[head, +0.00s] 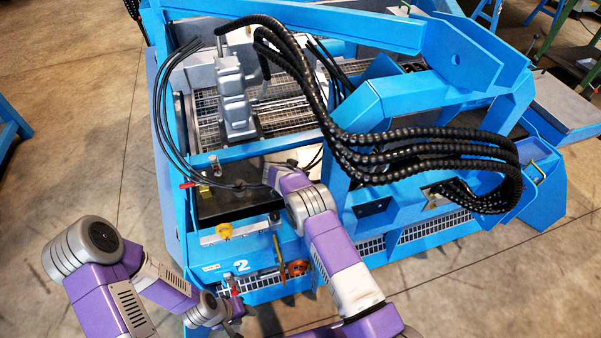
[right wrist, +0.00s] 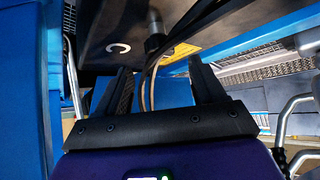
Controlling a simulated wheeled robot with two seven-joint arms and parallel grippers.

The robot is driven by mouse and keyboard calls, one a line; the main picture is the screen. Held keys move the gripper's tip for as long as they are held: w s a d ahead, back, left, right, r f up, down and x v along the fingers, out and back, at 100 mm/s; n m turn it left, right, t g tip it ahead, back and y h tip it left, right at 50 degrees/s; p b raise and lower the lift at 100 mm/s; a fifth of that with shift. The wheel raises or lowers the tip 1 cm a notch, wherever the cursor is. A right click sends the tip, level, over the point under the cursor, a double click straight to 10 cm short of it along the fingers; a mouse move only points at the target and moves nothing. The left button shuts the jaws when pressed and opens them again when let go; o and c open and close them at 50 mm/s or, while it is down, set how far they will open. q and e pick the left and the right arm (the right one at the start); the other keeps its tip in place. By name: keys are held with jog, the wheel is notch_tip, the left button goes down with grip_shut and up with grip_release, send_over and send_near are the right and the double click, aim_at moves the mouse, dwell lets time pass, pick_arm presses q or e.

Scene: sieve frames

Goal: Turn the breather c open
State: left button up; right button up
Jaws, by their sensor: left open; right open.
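Small fittings sit on the blue frame's near end: a yellow knob (head: 224,231), a red lever (head: 187,185) and an orange-red part (head: 297,267). My left gripper (head: 236,303) is low in front of the blue frame, small in the head view, holding nothing that I can make out. My right arm reaches over the black box, its jaws mostly hidden in the head view. In the right wrist view my right gripper (right wrist: 163,88) is open, with dark hoses (right wrist: 150,85) behind the gap between its fingers.
A blue sieve frame (head: 330,25) fills the middle. Thick black hoses (head: 420,140) arch over its right side. A black box (head: 235,204) and a grey motor-like block (head: 235,95) stand on the left. A dark fitting (right wrist: 156,38) shows beyond my right fingers. Open floor (head: 90,130) lies left.

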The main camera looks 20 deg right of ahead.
jog(key=b+x, duration=0.2)
jog(key=x, duration=0.1)
jog(key=shift+f, duration=0.4)
jog(key=shift+w+d+f+b, duration=0.35)
jog(key=shift+w+d, duration=0.05)
jog(key=shift+c, duration=0.2)
